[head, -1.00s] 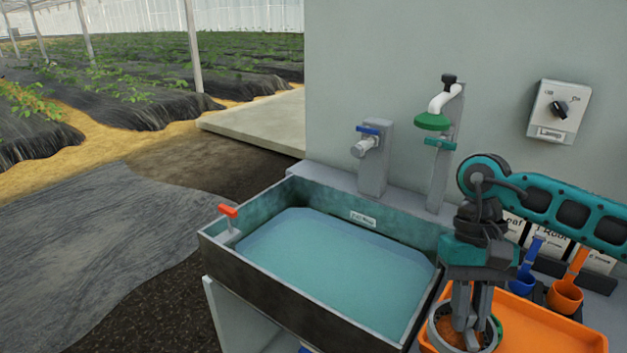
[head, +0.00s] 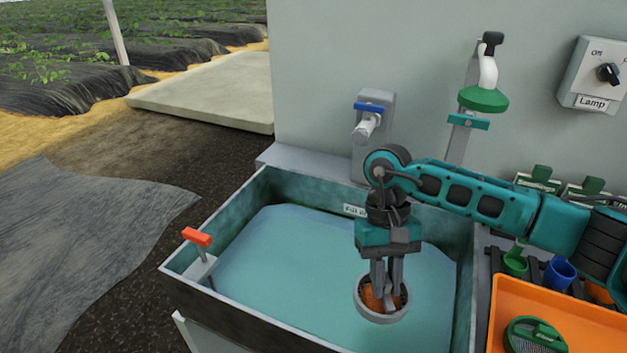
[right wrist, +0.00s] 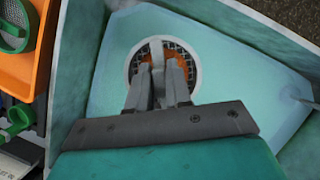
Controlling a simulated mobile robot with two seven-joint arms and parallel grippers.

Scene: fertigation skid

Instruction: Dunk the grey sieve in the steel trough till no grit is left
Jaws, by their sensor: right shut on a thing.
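The grey sieve (head: 383,317) hangs over the water of the steel trough (head: 215,258), near its right front part. Orange-brown grit (head: 372,298) lies in it; the right wrist view also shows grit (right wrist: 152,60) on the mesh of the sieve (right wrist: 131,70). My right gripper (head: 384,290) is shut on the sieve, fingers pointing down into the ring and hiding part of the mesh. The sieve looks level. I cannot tell whether its underside touches the water. My left gripper is not in view.
An orange tray (head: 570,325) with a green sieve (head: 535,335) stands right of the trough. Blue (head: 559,272) and green (head: 515,260) scoops hang behind it. A red-handled lever (head: 197,238) is at the trough's left.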

